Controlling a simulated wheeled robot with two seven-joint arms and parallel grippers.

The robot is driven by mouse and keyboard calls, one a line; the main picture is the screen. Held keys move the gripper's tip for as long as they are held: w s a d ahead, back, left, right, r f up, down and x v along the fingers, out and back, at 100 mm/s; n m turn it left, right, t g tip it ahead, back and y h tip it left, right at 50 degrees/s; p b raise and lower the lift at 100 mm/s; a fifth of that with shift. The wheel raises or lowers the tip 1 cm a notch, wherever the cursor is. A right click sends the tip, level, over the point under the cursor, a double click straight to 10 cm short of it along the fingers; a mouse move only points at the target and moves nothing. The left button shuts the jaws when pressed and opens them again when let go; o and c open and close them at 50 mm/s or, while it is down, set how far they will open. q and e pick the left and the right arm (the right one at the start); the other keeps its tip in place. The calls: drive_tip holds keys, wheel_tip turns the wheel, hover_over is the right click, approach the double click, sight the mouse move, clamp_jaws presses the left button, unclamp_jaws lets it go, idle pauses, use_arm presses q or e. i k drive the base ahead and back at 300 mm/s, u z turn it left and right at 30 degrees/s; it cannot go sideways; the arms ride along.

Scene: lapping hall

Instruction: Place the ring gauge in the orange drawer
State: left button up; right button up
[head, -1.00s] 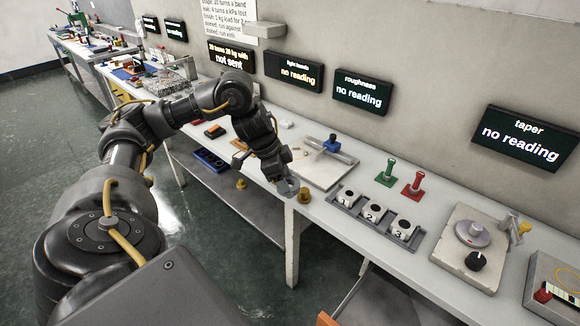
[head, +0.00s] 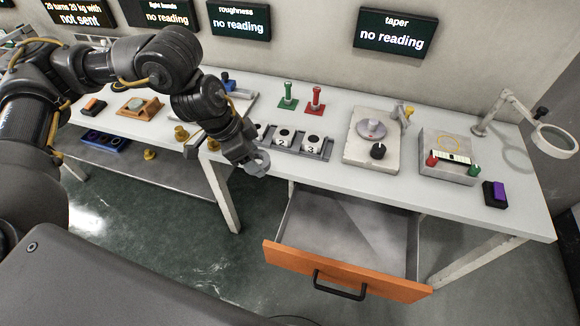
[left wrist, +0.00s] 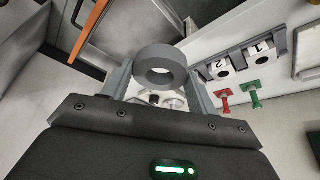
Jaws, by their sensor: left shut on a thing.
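My left gripper (head: 256,164) is over the front edge of the bench, to the left of the open drawer. In the left wrist view its two fingers are shut on the ring gauge (left wrist: 160,57), a dark grey ring with a round hole. In the head view the ring gauge shows only as a small grey piece at the fingertips. The orange drawer (head: 345,272) is pulled out under the bench, with a black handle and an empty grey inside. Its orange front also shows in the left wrist view (left wrist: 89,30). My right gripper is not in view.
The bench (head: 470,200) holds a rack (head: 323,149) of numbered white blocks, green (head: 288,97) and red (head: 315,100) stands, a plate with a round disc (head: 371,129) and a magnifier lamp (head: 553,138). A bench leg (head: 224,196) stands left of the drawer.

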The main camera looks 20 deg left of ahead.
sight(324, 237)
drive_tip(key=u, duration=0.45)
drive_tip(key=k, duration=1.15)
drive_tip(key=z, duration=0.8)
drive_tip(key=i, duration=1.2)
drive_tip(key=z, duration=0.25)
